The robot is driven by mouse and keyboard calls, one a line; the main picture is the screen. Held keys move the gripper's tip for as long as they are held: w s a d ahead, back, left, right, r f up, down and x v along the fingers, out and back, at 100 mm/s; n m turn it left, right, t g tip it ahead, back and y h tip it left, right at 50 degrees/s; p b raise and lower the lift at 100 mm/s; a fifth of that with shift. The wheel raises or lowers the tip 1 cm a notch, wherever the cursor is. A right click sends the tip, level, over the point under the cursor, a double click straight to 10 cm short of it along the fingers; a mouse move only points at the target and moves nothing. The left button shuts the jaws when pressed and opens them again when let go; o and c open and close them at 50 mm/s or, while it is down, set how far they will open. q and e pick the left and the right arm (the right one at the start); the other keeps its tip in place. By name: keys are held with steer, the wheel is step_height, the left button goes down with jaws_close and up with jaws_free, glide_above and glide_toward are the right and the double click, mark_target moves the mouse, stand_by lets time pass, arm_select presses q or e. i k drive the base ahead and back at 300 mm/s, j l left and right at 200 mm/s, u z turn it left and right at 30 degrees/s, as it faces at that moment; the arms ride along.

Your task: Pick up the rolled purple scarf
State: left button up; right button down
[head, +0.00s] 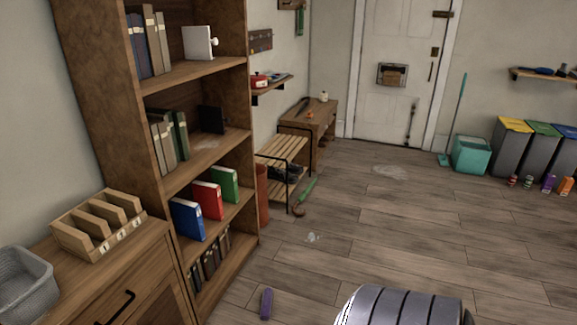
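A small purple elongated thing (265,303), which looks like the rolled purple scarf, lies on the wooden floor at the bottom of the head view. It is just right of the foot of the bookcase and apart from it. Its shape is too small to make out any folds. Neither of my grippers is in view.
A tall wooden bookcase (119,145) and a cabinet with a wooden sorter (75,250) and grey basket (22,287) line the left. A slatted bench (283,147) stands beyond. Bins (510,148) and a teal bucket (471,154) stand far right. Mid-floor is mostly clear.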

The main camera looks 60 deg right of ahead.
mark_target(267, 297)
steer(key=z, duration=1.7)
steer(key=i, duration=0.1)
